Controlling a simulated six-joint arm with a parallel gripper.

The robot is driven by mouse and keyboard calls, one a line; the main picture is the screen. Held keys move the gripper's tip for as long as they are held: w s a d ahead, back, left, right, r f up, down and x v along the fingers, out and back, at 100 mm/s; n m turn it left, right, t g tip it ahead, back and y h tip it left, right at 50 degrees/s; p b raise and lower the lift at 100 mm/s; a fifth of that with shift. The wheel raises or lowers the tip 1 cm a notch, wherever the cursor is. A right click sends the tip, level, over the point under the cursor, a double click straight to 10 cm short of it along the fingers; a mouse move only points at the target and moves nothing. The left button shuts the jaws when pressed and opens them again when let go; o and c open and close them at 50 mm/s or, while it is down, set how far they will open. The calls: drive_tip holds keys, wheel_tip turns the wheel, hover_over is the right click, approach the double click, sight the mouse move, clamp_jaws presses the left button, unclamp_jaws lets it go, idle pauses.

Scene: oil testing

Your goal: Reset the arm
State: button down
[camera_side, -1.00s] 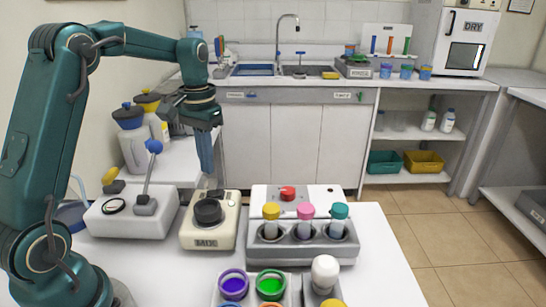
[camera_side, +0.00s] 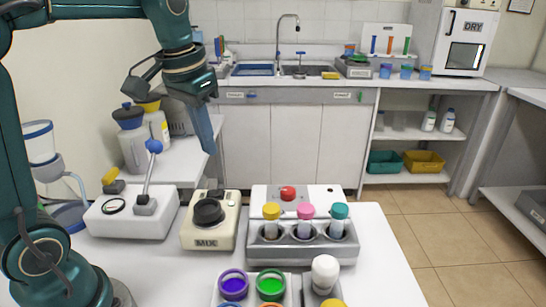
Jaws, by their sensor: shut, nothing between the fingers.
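My gripper (camera_side: 210,151) points down with its fingers closed together and nothing held. It hangs in the air above and behind the cream mixer marked MIX (camera_side: 210,222), clear of it. My arm comes in from the left edge of the view, and its upper part runs out of the top of the frame.
A white lever unit (camera_side: 132,213) stands left of the mixer. A grey rack (camera_side: 303,242) with yellow, pink and teal capped tubes stands right. In front are open pots, purple (camera_side: 233,284) and green (camera_side: 270,284), and a white-knobbed item (camera_side: 325,272). Bottles (camera_side: 130,140) stand behind.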

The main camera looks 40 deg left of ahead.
drive_tip(key=s+d+f+t, duration=0.1)
drive_tip(key=s+d+f, duration=0.1)
drive_tip(key=s, duration=0.3)
drive_tip(key=s+d+f+m+t, duration=0.1)
drive_tip(key=s+d+f+t, duration=0.1)
drive_tip(key=s+d, duration=0.3)
drive_tip(key=shift+s+f+h, duration=0.25)
drive_tip(key=shift+s+h, duration=0.05)
drive_tip(key=shift+s, duration=0.4)
